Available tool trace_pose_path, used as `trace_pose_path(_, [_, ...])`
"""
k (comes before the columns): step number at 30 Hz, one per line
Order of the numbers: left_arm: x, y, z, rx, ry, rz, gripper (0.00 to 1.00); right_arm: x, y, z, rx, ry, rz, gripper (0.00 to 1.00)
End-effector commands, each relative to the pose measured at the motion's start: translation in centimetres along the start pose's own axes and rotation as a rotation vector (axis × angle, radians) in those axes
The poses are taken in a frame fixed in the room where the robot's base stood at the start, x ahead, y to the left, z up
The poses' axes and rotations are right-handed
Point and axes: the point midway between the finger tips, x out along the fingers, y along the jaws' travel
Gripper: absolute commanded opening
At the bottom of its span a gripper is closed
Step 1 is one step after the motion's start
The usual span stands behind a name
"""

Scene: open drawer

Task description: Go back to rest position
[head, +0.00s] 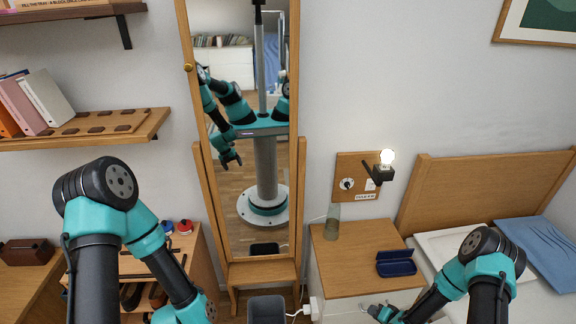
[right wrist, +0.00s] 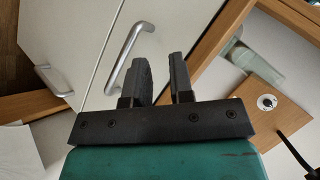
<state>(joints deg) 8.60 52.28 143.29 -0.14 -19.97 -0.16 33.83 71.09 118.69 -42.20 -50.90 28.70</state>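My right gripper (head: 374,311) is low in front of the white front (head: 342,312) of the wooden-topped nightstand. In the right wrist view, its two dark fingers (right wrist: 163,68) stand apart with nothing between them. A metal bar handle (right wrist: 129,57) shows just left of the fingers, not between them. A second handle (right wrist: 50,81) is further left on the other white panel. My left arm comes in from the left in the head view, bent downward; its gripper is out of the frame. A mirror reflection shows my body and arms.
A blue open case (head: 396,264) and a greenish glass (head: 332,222) stand on the nightstand top (head: 352,254). A bed (head: 470,245) is at right. A tall wooden-framed mirror (head: 186,90) stands in the middle. A shelf (head: 75,131) with books and a wooden cabinet (head: 180,262) are at left.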

Motion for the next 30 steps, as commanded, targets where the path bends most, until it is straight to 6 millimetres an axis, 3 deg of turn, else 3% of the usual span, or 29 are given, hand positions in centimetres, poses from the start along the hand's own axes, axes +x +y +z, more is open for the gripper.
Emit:
trace_pose_path(1, [0.0,0.0,0.0,0.000,0.000,0.000,0.85,-0.7,-2.0,0.6,-0.033,-0.048,0.041,0.21])
trace_pose_path(5, [0.0,0.0,0.0,0.000,0.000,0.000,0.85,-3.2,-5.8,3.1,-0.107,-0.179,0.156,0.21])
trace_pose_path(9, [0.0,0.0,0.0,0.000,0.000,0.000,0.85,-7.2,-9.7,6.5,-0.182,-0.338,0.260,0.21])
trace_pose_path(15, [0.0,0.0,0.0,0.000,0.000,0.000,0.85,-13.1,-13.7,10.9,-0.251,-0.529,0.355,0.21])
trace_pose_path(20, [0.0,0.0,0.0,0.000,0.000,0.000,0.85,-15.1,-14.7,12.3,-0.265,-0.588,0.380,0.21])
trace_pose_path(30, [0.0,0.0,0.0,0.000,0.000,0.000,0.85,-15.1,-14.7,12.3,-0.264,-0.589,0.381,0.21])
